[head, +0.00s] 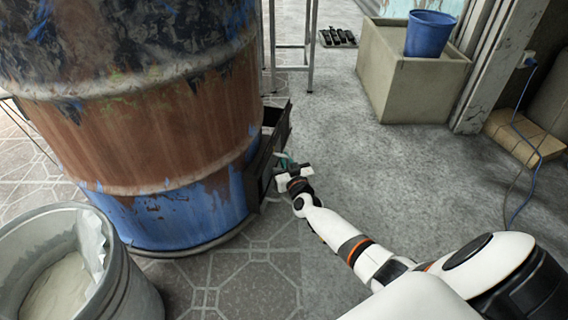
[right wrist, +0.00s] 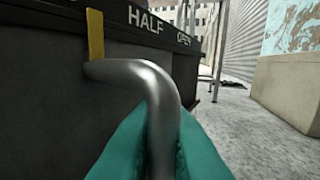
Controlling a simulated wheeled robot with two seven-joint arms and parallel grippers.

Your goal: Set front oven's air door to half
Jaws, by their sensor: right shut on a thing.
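The front oven is a rusty barrel (head: 140,130) with blue paint at its foot. Its dark air door box (head: 262,165) sticks out low on the right side. In the right wrist view the box's top edge carries the words HALF (right wrist: 145,20) and OPEN. A yellow pointer (right wrist: 95,35) stands to the left of HALF. A bent metal handle (right wrist: 160,95) comes out of the door front below the pointer. My right gripper (right wrist: 160,145), with teal fingers, is shut on the handle. In the head view this gripper (head: 284,163) is beside the box, its fingers small. My left gripper is not in view.
A galvanized bucket (head: 135,290) with pale contents stands at the lower left near the barrel. A blue bucket (head: 429,34) sits on a concrete block (head: 388,80) at the back right. Metal legs (head: 309,45) stand behind the box.

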